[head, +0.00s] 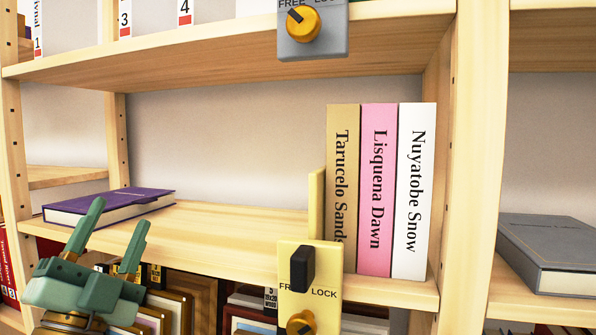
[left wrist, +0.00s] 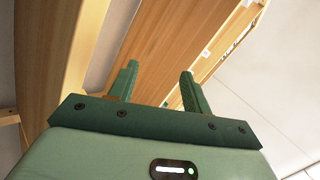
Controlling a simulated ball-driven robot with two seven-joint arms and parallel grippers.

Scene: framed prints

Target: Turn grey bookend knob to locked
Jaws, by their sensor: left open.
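The grey bookend (head: 330,44) hangs at the front edge of the upper shelf in the head view, cut off by the top of the picture. Its round orange knob (head: 303,25) has a dark pointer aimed up and left, at the FREE label; LOCK is to the right. My left gripper (head: 117,214) is open and empty at the lower left, well below and left of the knob, with its fingers pointing up. It also shows in the left wrist view (left wrist: 160,70), fingers apart with nothing between them. My right gripper is not in view.
A cream bookend (head: 327,265) with a black handle and another orange knob stands on the middle shelf beside three upright books (head: 378,190). A purple book (head: 110,204) lies at left, a grey book (head: 552,250) at right. The middle shelf between purple book and bookend is clear.

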